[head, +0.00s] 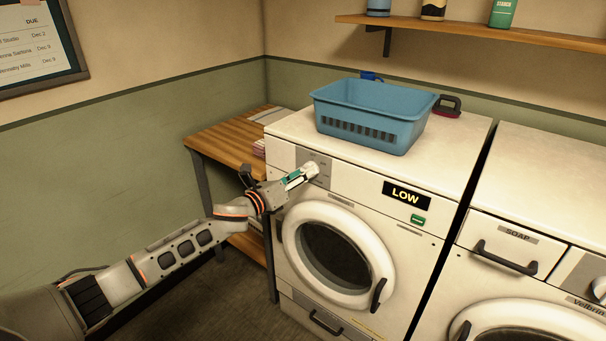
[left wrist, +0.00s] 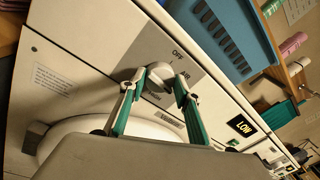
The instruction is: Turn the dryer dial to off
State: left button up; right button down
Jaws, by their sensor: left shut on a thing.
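The dryer (head: 400,235) is a white front loader with a round door. Its dial (left wrist: 157,82) is a pale round knob on a grey panel (head: 318,158) at the top left of its front. In the left wrist view the word OFF is printed above the dial, with other marks partly hidden. My left gripper (head: 303,176), with green-lined fingers, is at the panel. In the left wrist view its fingertips (left wrist: 158,88) are on both sides of the dial, shut on it. The dial's pointer is not clear. The dryer's display (head: 405,194) reads LOW. My right gripper is out of view.
A blue basket (head: 365,128) and a dark-handled red item (head: 447,106) stand on top of the dryer. A wooden table (head: 220,145) is to the left. A second machine with a soap drawer (head: 503,256) is to the right. A shelf (head: 470,31) hangs above.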

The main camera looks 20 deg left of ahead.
pick_arm(q)
jog(key=n+p, duration=0.2)
jog(key=n, duration=0.4)
jog(key=n+t+y+p, duration=0.1)
jog(key=n, duration=0.6)
jog(key=n+p, duration=0.2)
jog(key=n, duration=0.5)
jog(key=shift+f+t+p, duration=0.25)
jog(key=shift+t+p, duration=0.05)
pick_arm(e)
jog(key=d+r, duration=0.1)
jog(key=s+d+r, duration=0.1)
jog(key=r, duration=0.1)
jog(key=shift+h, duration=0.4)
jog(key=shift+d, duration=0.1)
pick_arm(q)
jog(key=o, duration=1.1)
